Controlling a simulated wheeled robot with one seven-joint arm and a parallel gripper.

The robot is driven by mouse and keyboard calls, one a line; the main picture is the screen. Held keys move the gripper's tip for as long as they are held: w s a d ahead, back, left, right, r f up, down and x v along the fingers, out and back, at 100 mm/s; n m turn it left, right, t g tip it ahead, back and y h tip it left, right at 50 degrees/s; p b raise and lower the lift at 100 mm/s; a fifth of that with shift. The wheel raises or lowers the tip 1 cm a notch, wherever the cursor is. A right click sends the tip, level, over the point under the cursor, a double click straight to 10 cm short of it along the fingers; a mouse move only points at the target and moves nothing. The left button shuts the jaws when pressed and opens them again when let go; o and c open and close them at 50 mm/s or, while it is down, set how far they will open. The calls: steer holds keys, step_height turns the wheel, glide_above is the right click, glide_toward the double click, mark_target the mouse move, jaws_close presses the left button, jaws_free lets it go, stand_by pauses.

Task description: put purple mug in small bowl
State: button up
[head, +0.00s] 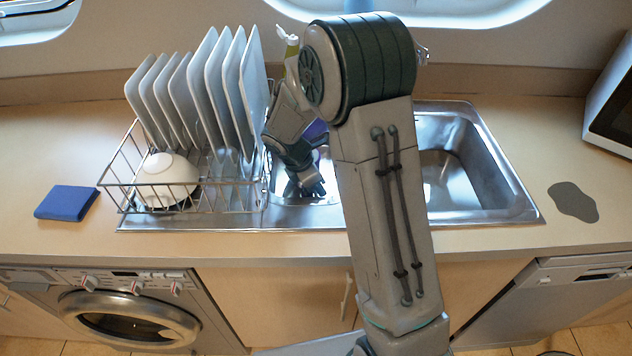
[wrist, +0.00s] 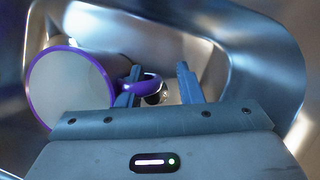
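The purple mug (wrist: 72,88) is in the sink, at left in the wrist view, with its pale inside and purple rim facing the camera. Its purple handle (wrist: 148,84) reaches into the gap between my gripper's fingers (wrist: 159,78). The fingers are apart, with the left one beside the mug; I cannot tell whether they touch the handle. In the head view my gripper (head: 308,186) points down into the left basin, and my arm hides most of the mug. A white bowl (head: 167,178) sits tilted in the dish rack.
The wire dish rack (head: 240,195) left of the sink (head: 490,205) holds several upright white plates (head: 205,90). A bottle (head: 290,45) stands behind my arm. The right basin looks empty, and the right counter is mostly clear.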

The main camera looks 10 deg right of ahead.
steer(key=shift+r, duration=0.1)
steer(key=w+v, duration=0.1)
steer(key=v, duration=0.6)
steer(key=s+d+r+m+t+y, duration=0.1)
steer(key=s+r+m, duration=0.4)
steer(key=s+m, duration=0.5)
steer(key=s+d+r+m+y, duration=0.3)
steer(key=s+r+m, duration=0.2)
steer(key=s+m, duration=0.5)
steer(key=s, duration=0.4)
steer(key=shift+r+t, duration=0.3)
steer(key=shift+t, duration=0.1)
